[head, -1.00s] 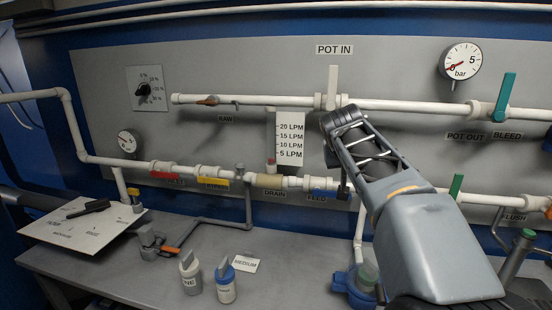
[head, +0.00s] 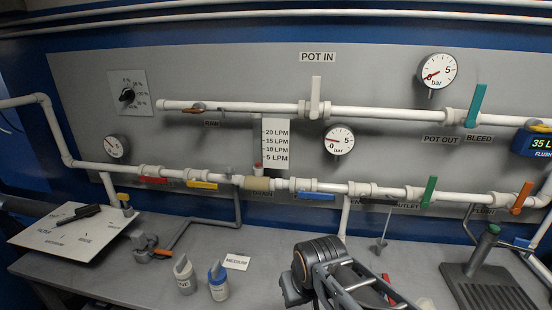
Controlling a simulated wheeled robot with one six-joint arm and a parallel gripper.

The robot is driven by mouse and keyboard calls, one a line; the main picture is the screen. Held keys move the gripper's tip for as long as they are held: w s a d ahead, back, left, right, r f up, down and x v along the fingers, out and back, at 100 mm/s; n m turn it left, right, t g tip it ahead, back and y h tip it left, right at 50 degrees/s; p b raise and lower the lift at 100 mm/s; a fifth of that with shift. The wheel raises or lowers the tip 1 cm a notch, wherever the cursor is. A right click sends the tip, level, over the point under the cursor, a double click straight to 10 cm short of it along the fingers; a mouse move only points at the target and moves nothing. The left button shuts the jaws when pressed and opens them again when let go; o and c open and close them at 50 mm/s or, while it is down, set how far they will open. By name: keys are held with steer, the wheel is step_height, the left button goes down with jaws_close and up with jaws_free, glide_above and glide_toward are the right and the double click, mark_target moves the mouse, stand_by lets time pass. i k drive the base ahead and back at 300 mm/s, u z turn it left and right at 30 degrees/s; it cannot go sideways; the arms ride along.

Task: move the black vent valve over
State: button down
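I cannot single out a black vent valve with certainty. A small dark strip (head: 376,202) sits just under the lower white pipe, left of the OUTLET label, and is too small to make out. A black handle (head: 80,214) lies across the white labelled plate at the left. My arm's dark end part (head: 318,260) is low in the picture, right of centre, in front of the bench and well below the pipes. No fingertips show there, so their opening cannot be told. I see nothing held.
Two small bottles (head: 218,282) stand on the bench left of my arm, near the MEDIUM card (head: 236,262). A grey stand (head: 487,285) is at the right. The lower pipe carries coloured levers, including green (head: 429,192) and orange (head: 522,198).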

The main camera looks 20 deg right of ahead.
mark_target(364, 199)
steer(key=u, duration=0.8)
steer(key=k, duration=0.8)
steer(key=z, duration=0.8)
steer(key=i, duration=0.5)
